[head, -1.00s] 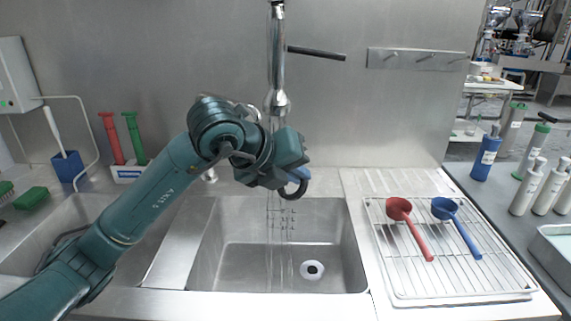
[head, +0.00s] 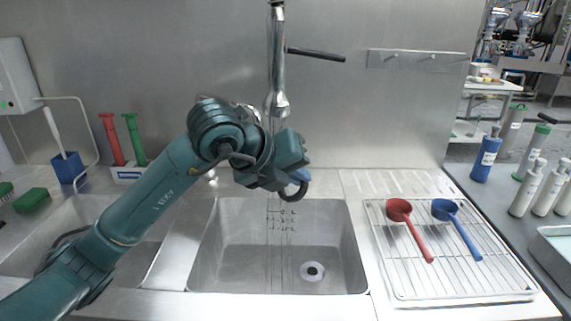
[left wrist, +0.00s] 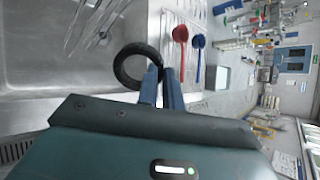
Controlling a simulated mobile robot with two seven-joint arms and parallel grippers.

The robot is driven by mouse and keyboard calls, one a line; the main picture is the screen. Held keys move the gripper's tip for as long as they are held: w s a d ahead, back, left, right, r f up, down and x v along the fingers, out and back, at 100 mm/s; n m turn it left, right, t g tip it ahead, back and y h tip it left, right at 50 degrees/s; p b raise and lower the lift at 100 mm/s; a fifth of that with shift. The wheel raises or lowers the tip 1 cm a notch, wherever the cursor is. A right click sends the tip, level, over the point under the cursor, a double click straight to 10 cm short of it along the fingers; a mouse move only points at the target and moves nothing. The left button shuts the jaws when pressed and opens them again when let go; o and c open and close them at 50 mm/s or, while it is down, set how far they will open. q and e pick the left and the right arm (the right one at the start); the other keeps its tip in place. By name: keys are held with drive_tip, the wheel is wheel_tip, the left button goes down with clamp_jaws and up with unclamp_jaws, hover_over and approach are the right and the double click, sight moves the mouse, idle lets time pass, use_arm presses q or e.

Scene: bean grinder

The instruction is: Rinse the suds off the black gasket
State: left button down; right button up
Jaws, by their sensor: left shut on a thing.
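The black gasket is a ring, seen in the head view (head: 304,190) at the tip of my left gripper (head: 299,176), above the sink (head: 240,262). In the left wrist view, my left gripper (left wrist: 163,78) has its blue fingers closed on one edge of the gasket (left wrist: 119,66), and the rest of the ring sticks out to the left. Thin clear streams of water fall from the faucet (head: 278,100) into the sink, partly hidden behind my gripper. In the left wrist view the streams appear beside the ring, apart from it. I cannot make out suds on the gasket. My right gripper is not in view.
A wire rack (head: 455,275) right of the sink holds a red scoop (head: 400,211) and a blue scoop (head: 445,210). Several bottles (head: 527,187) stand farther right. A green brush (head: 32,200) and a blue holder (head: 67,167) are at the left. The sink basin is empty.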

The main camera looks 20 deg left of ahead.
use_arm(q)
drive_tip(key=s+d+r+p, duration=0.2)
drive_tip(key=s+r, duration=0.2)
drive_tip(key=shift+s, duration=0.3)
idle(0.5)
drive_tip(key=shift+d, duration=0.1)
